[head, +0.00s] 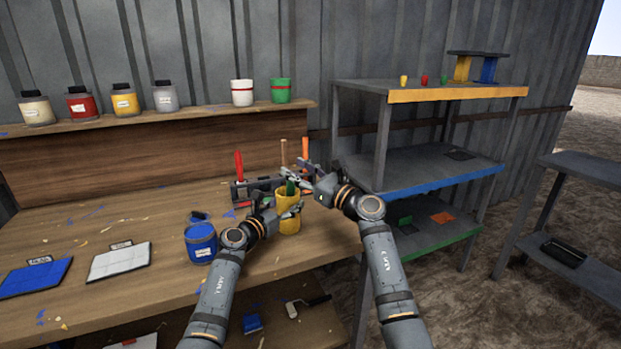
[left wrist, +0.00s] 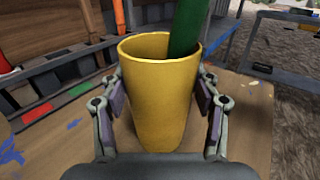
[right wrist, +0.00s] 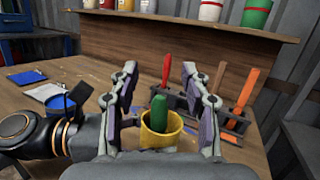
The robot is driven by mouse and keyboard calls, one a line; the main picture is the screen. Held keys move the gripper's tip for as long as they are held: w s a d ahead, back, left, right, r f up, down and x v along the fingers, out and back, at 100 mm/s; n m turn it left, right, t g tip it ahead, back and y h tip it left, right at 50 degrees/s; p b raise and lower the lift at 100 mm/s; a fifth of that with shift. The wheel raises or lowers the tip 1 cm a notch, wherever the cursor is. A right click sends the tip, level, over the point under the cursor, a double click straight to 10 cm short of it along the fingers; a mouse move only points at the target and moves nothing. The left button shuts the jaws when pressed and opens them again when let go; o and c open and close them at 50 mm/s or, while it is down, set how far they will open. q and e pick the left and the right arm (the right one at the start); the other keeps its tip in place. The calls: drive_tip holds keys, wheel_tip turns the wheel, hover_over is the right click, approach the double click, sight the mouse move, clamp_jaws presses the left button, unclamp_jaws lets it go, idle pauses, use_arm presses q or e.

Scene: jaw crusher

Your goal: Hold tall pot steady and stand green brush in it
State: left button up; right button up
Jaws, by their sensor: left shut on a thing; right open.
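The tall yellow pot (head: 289,222) stands upright on the workbench near its right end. My left gripper (head: 274,214) is shut on the pot, with one finger on each side of it in the left wrist view (left wrist: 160,100). The green brush (left wrist: 187,28) stands in the pot, leaning toward the right side of the rim; its lower end is hidden inside. In the right wrist view the green handle (right wrist: 161,112) sticks up out of the pot. My right gripper (right wrist: 155,95) is open, its fingers apart above the pot and not touching the handle.
A rack (right wrist: 218,118) with red, wooden and orange handles stands just behind the pot. A blue pot (head: 201,243) stands left of my left gripper. White (head: 119,261) and blue (head: 36,278) pads lie on the bench at left. A metal shelf unit (head: 420,165) stands at right.

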drive_tip(key=v, duration=1)
drive_tip(key=shift+s+d, duration=0.1)
use_arm(q)
drive_tip(key=o, duration=1.3)
